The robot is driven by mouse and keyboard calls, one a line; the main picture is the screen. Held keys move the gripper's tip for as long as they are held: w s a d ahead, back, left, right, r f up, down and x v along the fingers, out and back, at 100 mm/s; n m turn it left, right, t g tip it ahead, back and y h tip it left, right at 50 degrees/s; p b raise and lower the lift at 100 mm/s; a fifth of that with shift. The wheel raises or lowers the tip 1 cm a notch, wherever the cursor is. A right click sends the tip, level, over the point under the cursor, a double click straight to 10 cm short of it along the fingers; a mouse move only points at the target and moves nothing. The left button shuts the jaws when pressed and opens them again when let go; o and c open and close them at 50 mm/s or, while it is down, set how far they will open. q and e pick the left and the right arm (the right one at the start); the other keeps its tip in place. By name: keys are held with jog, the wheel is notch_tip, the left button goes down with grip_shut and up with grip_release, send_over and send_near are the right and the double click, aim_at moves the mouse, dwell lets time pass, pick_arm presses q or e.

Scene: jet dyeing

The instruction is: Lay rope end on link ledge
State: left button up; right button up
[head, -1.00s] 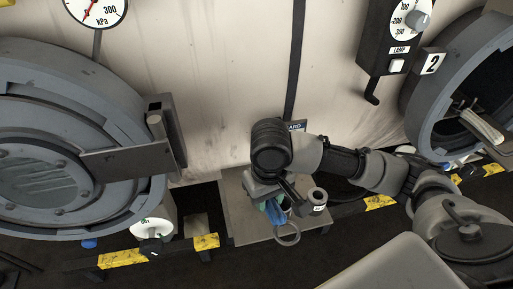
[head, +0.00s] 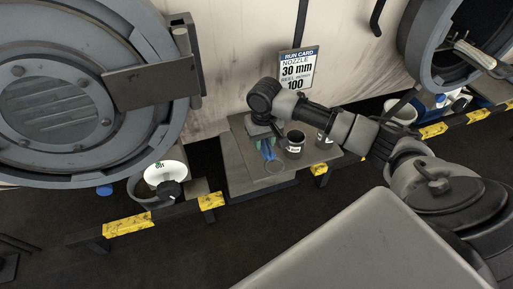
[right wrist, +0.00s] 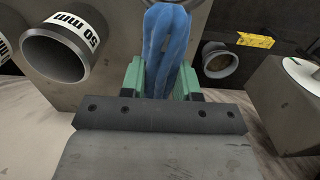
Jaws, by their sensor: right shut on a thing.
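My right gripper (head: 266,143) points down over the grey ledge (head: 238,168) between the two round vessels. In the right wrist view its green fingers (right wrist: 163,82) are shut on a blue bundle of strands, which looks like the rope end (right wrist: 167,45). The blue rope end (head: 268,150) also shows in the head view, low over the ledge. I cannot tell whether it touches the ledge. A thin grey ring (head: 275,168) shows just below it. My left gripper is not in view.
Dark nozzle cups (head: 294,146) stand on the ledge right of the gripper; one cup (right wrist: 65,50) reads 50 mm. A run card (head: 297,68) hangs behind. The closed vessel door (head: 60,100) is left, the open vessel (head: 420,60) right. A yellow-marked rail (head: 128,224) runs in front.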

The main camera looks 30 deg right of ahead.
aim_at(255, 157)
jog(key=shift+w+a+f, duration=0.6)
jog(key=shift+w+a, duration=0.25)
jog(key=shift+w+f, duration=0.15)
jog(key=shift+f, duration=0.1)
notch_tip(255, 157, down, 4)
jog(key=shift+r, duration=0.1)
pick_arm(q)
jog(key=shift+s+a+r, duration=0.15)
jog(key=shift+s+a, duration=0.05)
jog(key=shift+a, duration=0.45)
pick_arm(e)
jog(key=o, duration=1)
